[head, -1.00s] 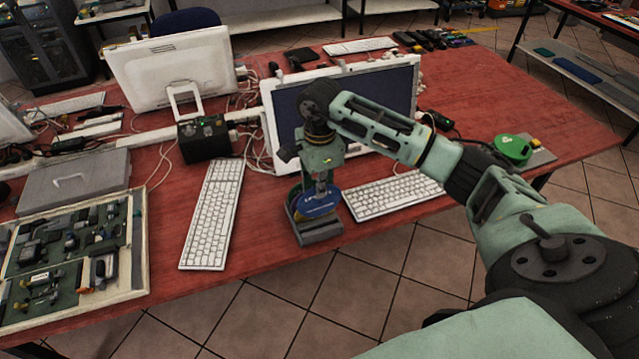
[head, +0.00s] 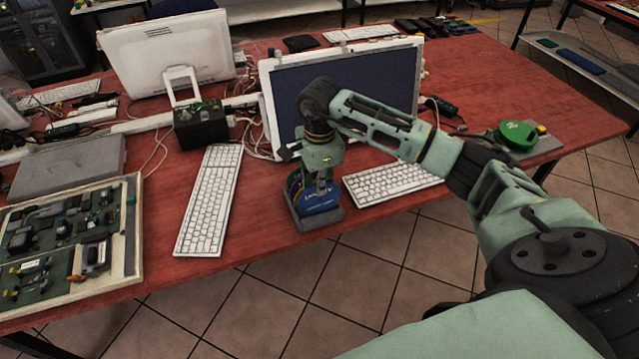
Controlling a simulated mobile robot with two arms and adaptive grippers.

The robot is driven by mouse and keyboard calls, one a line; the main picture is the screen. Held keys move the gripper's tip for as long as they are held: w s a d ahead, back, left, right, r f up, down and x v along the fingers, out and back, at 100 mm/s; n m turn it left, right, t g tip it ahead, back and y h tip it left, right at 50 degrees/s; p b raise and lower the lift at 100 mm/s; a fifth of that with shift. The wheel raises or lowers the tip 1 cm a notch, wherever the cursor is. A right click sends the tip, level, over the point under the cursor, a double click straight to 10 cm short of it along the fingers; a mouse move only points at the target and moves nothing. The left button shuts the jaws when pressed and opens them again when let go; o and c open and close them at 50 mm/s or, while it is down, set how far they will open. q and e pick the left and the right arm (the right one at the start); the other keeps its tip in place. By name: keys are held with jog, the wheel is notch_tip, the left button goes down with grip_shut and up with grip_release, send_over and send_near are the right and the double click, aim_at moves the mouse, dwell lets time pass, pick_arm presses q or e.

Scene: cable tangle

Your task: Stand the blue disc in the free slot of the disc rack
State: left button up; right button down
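The disc rack (head: 322,222) is a small dark grey holder near the front edge of the red table. The blue disc (head: 319,205), with pale lettering on its face, is upright in the rack, its lower edge behind the rack's front wall. Whether the disc touches the slot bottom is hidden. My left gripper is not in view.
White keyboards lie left (head: 210,200) and right (head: 388,184) of the rack. A monitor (head: 268,105) stands close behind my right arm. A green round object (head: 516,134) sits on a grey plate at right. The front-right tabletop is partly clear.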

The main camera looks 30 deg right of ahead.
jog(key=c, duration=1.9)
grip_release()
jog(key=shift+o, duration=0.2)
notch_tip(320, 180, up, 12)
